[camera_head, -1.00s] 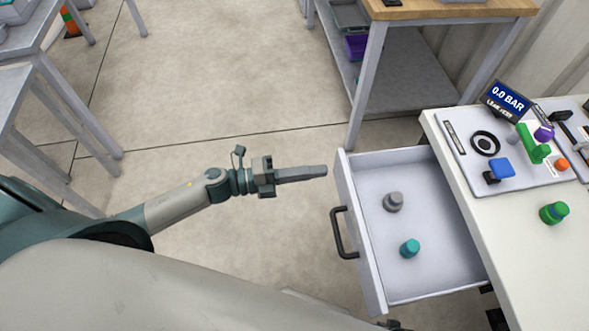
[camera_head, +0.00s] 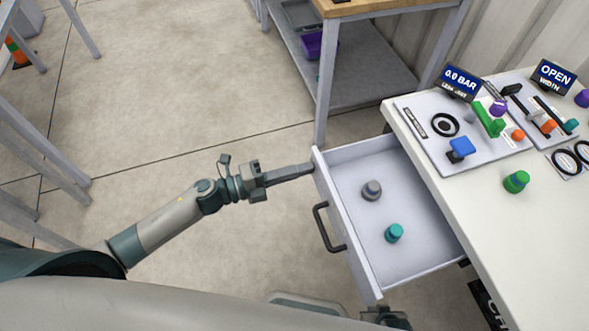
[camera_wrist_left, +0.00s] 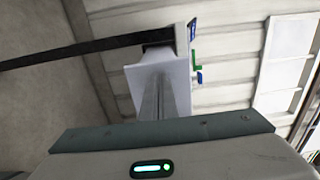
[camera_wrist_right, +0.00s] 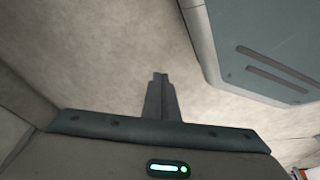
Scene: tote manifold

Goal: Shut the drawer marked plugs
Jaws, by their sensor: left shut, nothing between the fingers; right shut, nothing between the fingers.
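An open drawer (camera_head: 352,262) sticks out of the white bench in the head view, with a dark bar handle (camera_head: 325,228) on its front. Its label is not readable from here. Inside are a grey plug (camera_head: 371,190) and a teal plug (camera_head: 394,232), both standing apart. My left gripper (camera_head: 311,167) is shut and empty, its tip at the far end of the drawer front; I cannot tell whether it touches. In the left wrist view the shut fingers (camera_wrist_left: 157,80) point at a pale panel. My right gripper (camera_wrist_right: 158,76) is shut and empty, over bare floor in the right wrist view.
The white bench top (camera_head: 480,215) holds a panel with a 0.0 BAR display (camera_head: 459,82), an OPEN display (camera_head: 553,76) and a green plug (camera_head: 516,181). A wood-topped table (camera_head: 375,6) stands behind the drawer.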

